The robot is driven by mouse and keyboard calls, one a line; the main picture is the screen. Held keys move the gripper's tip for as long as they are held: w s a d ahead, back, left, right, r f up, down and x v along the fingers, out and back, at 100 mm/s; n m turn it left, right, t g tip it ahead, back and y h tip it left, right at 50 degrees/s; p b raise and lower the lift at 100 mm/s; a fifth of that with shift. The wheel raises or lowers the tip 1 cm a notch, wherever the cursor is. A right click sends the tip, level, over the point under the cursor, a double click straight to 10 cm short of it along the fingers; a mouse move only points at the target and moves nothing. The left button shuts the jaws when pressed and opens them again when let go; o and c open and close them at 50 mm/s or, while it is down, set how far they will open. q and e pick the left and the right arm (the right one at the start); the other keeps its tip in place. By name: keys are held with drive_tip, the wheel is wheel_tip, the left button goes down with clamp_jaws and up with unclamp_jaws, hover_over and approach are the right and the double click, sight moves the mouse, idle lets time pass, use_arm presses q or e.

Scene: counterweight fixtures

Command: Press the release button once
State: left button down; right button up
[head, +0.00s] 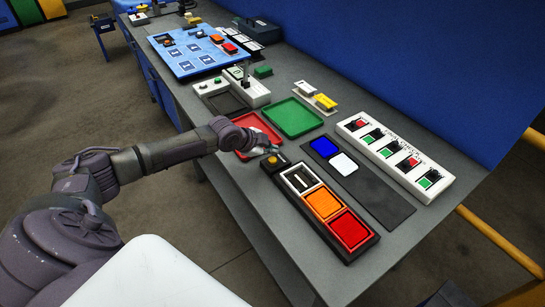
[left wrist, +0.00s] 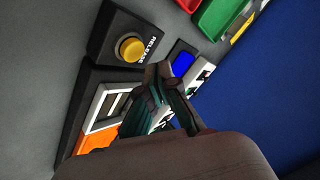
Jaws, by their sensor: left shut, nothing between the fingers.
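The release button (left wrist: 132,49) is a round yellow button on a small black box marked RELEASE (left wrist: 108,29). In the head view the release button (head: 272,160) sits at the far end of the black fixture strip. My left gripper (head: 272,150) is beside the box, at its far side in the head view. In the left wrist view the shut, empty fingertips of my left gripper (left wrist: 158,70) appear below and right of the button, apart from it in the picture. The height of the tips over the box is hard to tell. My right gripper is not in view.
The black strip holds white, orange (head: 323,204) and red (head: 350,231) squares. A red tray (head: 262,128) and green tray (head: 293,118) lie beyond. A dark mat (head: 385,204) with blue and white tiles and a white switch panel (head: 396,160) stand right. The near counter edge is clear.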

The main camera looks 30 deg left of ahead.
sight(271, 160)
use_arm(q)
wheel_tip(271, 160, up, 4)
drive_tip(key=p, duration=0.2)
drive_tip(key=shift+p, duration=0.4)
idle(0.4)
